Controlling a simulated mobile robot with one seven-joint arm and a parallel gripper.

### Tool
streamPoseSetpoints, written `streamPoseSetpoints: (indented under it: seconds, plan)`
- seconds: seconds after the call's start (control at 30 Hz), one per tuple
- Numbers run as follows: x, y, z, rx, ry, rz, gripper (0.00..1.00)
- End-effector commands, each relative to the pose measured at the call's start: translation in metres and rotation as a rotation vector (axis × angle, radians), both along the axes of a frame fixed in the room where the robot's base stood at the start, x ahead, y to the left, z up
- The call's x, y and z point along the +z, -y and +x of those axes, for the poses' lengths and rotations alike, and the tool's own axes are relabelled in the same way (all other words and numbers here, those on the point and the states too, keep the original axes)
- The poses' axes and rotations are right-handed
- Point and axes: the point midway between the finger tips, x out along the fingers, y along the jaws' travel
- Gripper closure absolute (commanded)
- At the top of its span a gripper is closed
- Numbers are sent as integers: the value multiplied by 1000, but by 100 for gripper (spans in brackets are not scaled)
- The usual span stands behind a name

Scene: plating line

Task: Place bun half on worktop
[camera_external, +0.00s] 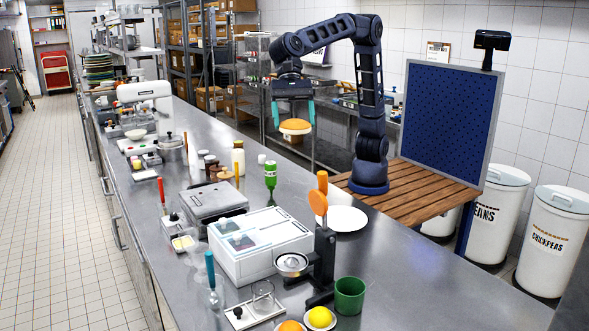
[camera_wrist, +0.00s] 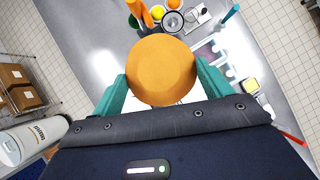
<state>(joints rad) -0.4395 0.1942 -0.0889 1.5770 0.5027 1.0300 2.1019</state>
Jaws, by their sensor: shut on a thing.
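My gripper (camera_external: 294,120) hangs pointing down from the raised arm, its two teal fingers shut on the bun half (camera_external: 295,126). The bun half is round, with an orange-brown top and a paler underside, and is held up in the air, clear of any surface. In the wrist view the bun half (camera_wrist: 161,70) fills the space between the fingers and hides what lies straight below it. The worktop (camera_external: 420,262) is a long grey steel counter running through the external view; part of it (camera_wrist: 85,45) also shows beyond the bun half in the wrist view.
A white plate (camera_external: 345,219) lies on the worktop near my arm's base. A green bottle (camera_external: 270,175), white box (camera_external: 260,245), orange-handled device (camera_external: 322,240) and green cup (camera_external: 349,295) stand around it. The worktop's right front is bare. A blue pegboard (camera_external: 452,120) rises behind.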

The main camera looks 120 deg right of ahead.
Motion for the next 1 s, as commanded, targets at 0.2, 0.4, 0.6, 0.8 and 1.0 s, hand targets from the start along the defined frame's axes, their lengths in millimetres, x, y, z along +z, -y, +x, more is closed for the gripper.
streamPoseSetpoints:
  seconds: [0.2,0.4,0.6,0.8,1.0]
  plan:
    - [1,-100,-9,146,0,-1,44]
    - [0,-186,-30,272,-2,-1,44]
    - [-3,-268,-61,393,-3,-1,44]
    - [-8,-345,-103,511,-4,1,44]
    - [-15,-413,-151,623,-6,3,44]
